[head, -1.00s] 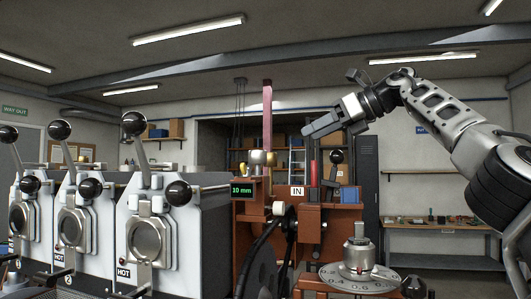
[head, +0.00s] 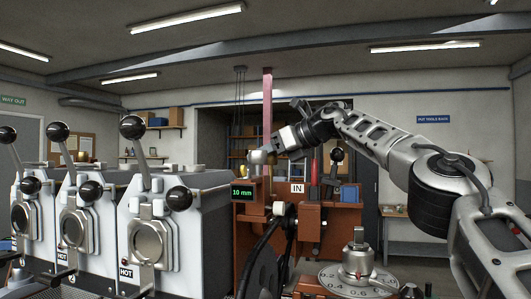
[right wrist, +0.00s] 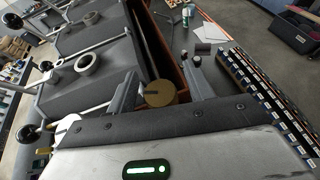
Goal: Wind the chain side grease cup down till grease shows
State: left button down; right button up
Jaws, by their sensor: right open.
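A round brass cap, which looks like the grease cup (right wrist: 160,93), shows between the fingers of my right gripper (right wrist: 163,88) in the right wrist view. The fingers stand apart on either side of it. I cannot tell whether either finger touches it. In the head view my right gripper (head: 276,150) reaches in from the right, at a pale rounded cup (head: 257,158) on top of the red-brown machine (head: 247,215). The gripper partly hides the cup area. No grease can be made out. My left gripper is not in view.
Roaster units with black ball levers (head: 133,127) stand at the left. A pinkish upright post (head: 267,100) rises right beside the gripper. A dark wheel (head: 262,262) and a numbered dial (head: 357,278) stand in front. A green display (head: 242,191) reads 10 mm.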

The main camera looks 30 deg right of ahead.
jog(key=c, duration=1)
jog(key=shift+o, duration=0.2)
jog(key=m+h+b, duration=0.1)
jog(key=b, duration=0.2)
jog(key=shift+f+t+h+b, duration=0.3)
jog(key=shift+f+t+b, duration=0.05)
jog(key=shift+t, duration=0.05)
jog(key=shift+m+h+b, duration=0.4)
jog(key=shift+m+b, duration=0.2)
jog(key=shift+d+r+m+t+h+b, duration=0.2)
jog(key=shift+m+t+h+b, duration=0.1)
jog(key=shift+m+h+b, duration=0.15)
jog(key=shift+r, duration=0.15)
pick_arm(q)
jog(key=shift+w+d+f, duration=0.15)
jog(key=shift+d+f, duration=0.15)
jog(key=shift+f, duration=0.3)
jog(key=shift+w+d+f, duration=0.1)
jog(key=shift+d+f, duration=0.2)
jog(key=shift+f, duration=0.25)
pick_arm(e)
jog(key=o, duration=1)
jog(key=shift+c, duration=0.2)
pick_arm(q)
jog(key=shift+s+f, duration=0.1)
